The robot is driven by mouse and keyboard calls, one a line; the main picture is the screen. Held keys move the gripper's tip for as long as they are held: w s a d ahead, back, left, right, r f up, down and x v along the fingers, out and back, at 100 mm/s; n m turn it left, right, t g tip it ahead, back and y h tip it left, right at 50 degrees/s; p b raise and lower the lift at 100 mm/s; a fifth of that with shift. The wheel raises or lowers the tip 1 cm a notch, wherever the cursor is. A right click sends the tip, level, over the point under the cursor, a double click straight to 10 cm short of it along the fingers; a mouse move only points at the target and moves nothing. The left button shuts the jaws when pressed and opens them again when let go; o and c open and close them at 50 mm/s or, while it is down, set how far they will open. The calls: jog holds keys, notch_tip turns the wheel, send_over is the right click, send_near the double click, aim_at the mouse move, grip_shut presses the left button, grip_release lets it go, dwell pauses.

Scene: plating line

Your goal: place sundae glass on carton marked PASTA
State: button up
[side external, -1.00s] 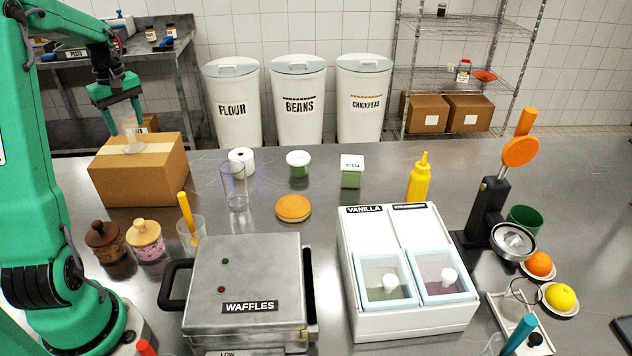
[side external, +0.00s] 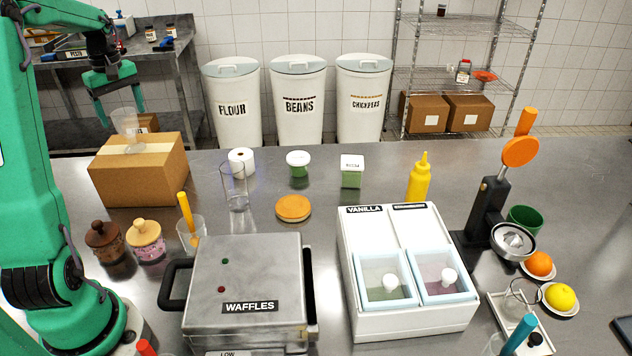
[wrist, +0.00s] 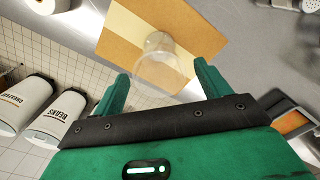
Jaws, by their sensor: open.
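The clear sundae glass (side external: 128,130) stands on top of the brown carton (side external: 140,182) at the left of the side view, foot down on its pale tape strip. In the wrist view the glass (wrist: 157,62) shows over the carton top (wrist: 120,45), just beyond my fingertips. My gripper (side external: 122,112) is open and empty, behind the glass at about the height of its upper part; it also shows in the wrist view (wrist: 161,72), fingers wide apart. A gap seems to separate glass and fingers. No PASTA marking is readable on the carton faces I see.
A tall clear glass (side external: 235,187) and a paper roll (side external: 242,161) stand right of the carton. Two lidded jars (side external: 146,240) and the waffle iron (side external: 248,285) are in front. A smaller box (side external: 148,122) is behind the carton.

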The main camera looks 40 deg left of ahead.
notch_tip(320, 180, up, 9)
dwell(0.4)
jog(key=shift+r, duration=0.1)
dwell(0.4)
jog(key=w+d+r+m+t+y, duration=0.1)
jog(key=d+m+t, duration=0.2)
jog(key=d+m, duration=1.2)
jog(key=s+d+f+m+t, duration=0.1)
jog(key=s+d+f, duration=0.2)
jog(key=d, duration=0.7)
jog(key=s+d+f+m+t+h, duration=0.1)
jog(key=s+d, duration=0.4)
jog(key=d, duration=0.6)
notch_tip(320, 180, down, 3)
jog(key=shift+s+d+r+m+t, duration=0.15)
jog(key=shift+m+t, duration=0.15)
jog(key=shift+m, duration=0.2)
